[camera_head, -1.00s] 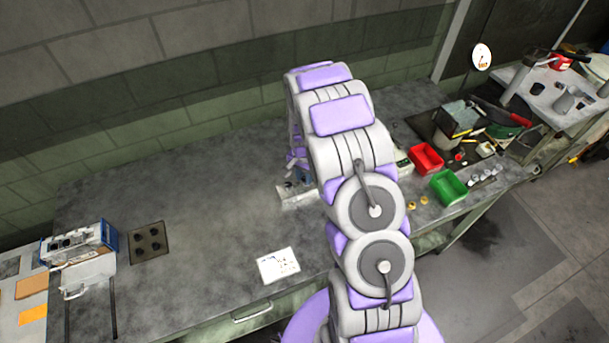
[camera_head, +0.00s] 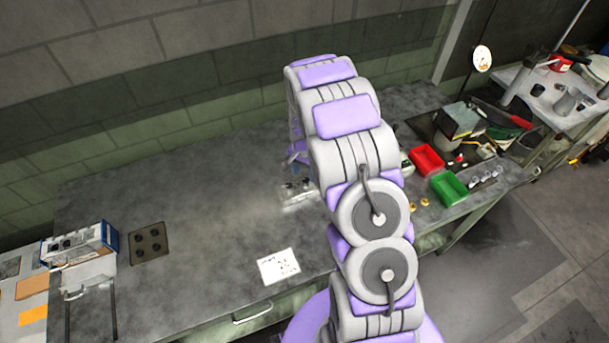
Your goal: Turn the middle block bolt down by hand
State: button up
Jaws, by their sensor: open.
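The light metal block (camera_head: 296,192) stands on the grey workbench, left of my arm. Small dark and silvery bolt shapes show on its top, too small to tell how far each is turned down. The block's right end is hidden behind my arm. My gripper (camera_head: 297,158) hangs from the far end of the arm, behind and a little above the block in the picture. It is open and looks empty and apart from the bolts. Its fingertips are small and partly covered by the arm.
A white printed sheet (camera_head: 279,266) lies at the bench's front. A dark plate with round holes (camera_head: 149,243) and a blue-white box (camera_head: 82,247) are at the left. Red (camera_head: 427,160) and green (camera_head: 449,188) bins stand at the right. The bench between plate and block is clear.

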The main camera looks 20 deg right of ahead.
aim_at(305, 180)
notch_tip(305, 180, up, 14)
jog(key=shift+r+p, duration=0.15)
jog(key=shift+p, duration=0.15)
